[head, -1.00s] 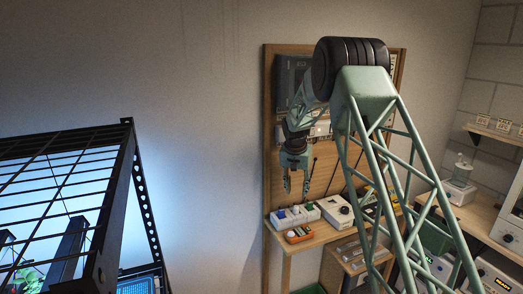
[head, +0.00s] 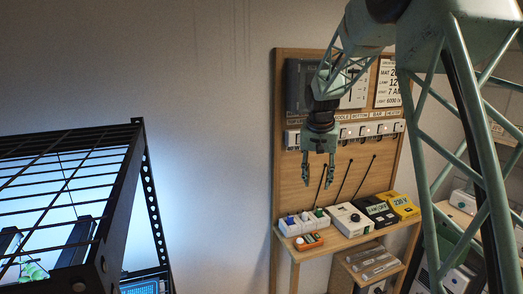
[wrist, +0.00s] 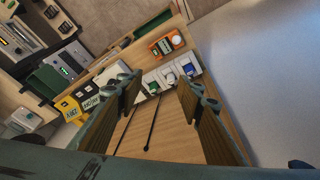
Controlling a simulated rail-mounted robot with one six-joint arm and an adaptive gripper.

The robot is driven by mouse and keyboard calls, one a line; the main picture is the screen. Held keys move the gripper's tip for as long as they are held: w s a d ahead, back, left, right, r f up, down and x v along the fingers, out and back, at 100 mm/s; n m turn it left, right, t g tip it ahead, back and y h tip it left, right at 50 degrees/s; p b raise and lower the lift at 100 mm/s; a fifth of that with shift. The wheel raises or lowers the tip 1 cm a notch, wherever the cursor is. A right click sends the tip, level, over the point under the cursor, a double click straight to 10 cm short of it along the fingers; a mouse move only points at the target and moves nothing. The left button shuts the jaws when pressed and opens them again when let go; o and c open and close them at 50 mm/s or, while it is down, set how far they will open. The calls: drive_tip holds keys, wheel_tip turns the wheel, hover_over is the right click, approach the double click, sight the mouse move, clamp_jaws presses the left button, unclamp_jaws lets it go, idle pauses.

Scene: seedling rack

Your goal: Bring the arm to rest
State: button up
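My gripper (head: 319,182) hangs from my arm in the head view, fingers pointing down, in front of the wooden panel (head: 287,120). Its two fingers are apart with nothing between them. In the wrist view my gripper (wrist: 160,92) also shows open, its two fingers spread at left and right. Beyond them lie the wooden panel and the small shelf with devices. The gripper is above the shelf (head: 345,245) and appears apart from it.
Several small devices stand on the shelf, among them a white box (head: 348,219), a yellow box (head: 403,206) and an orange device (head: 309,241). A black rack (head: 140,190) with lit, gridded top stands at left. Bare wall lies between rack and panel.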

drive_tip(key=s+r+n+b, duration=0.15)
drive_tip(key=s+r, duration=0.45)
drive_tip(key=s, duration=0.9)
drive_tip(key=s+r+b, duration=0.3)
drive_tip(key=s+r, duration=0.2)
drive_tip(key=s, duration=1)
drive_tip(key=s+f+n+b, duration=0.1)
drive_tip(key=s+f, duration=0.3)
drive_tip(key=s, duration=1.2)
drive_tip(key=s+f+n+t+y+b, duration=0.1)
drive_tip(key=s+f+b, duration=0.3)
drive_tip(key=s, duration=1.2)
drive_tip(key=shift+s+f, duration=0.15)
drive_tip(key=shift+s, duration=0.15)
drive_tip(key=shift+d, duration=0.1)
drive_tip(key=c, duration=0.4)
